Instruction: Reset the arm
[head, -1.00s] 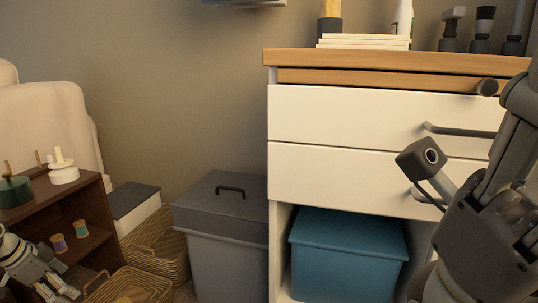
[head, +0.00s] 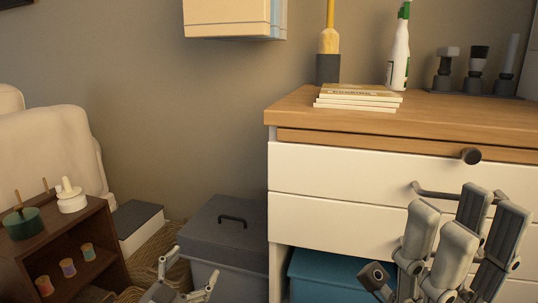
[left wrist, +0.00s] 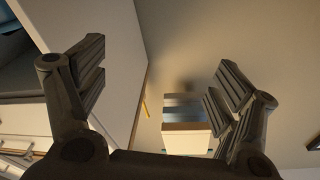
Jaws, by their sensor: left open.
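My left gripper (head: 190,270) is low in the head view, in front of the grey lidded bin (head: 225,225). Its two fingers are spread and nothing is between them. In the left wrist view the same gripper (left wrist: 153,85) has its fingers wide apart and empty, with wall and cabinet behind. My right gripper (head: 466,225) points up in front of the white drawers at the lower right. Its fingers overlap in the head view, so its opening is unclear. I see no object in it.
A white drawer cabinet (head: 340,170) with grey handles fills the right. A blue box (head: 325,275) sits below. A dark shelf (head: 65,235) with spools is at left. A wall box (head: 228,18) hangs above.

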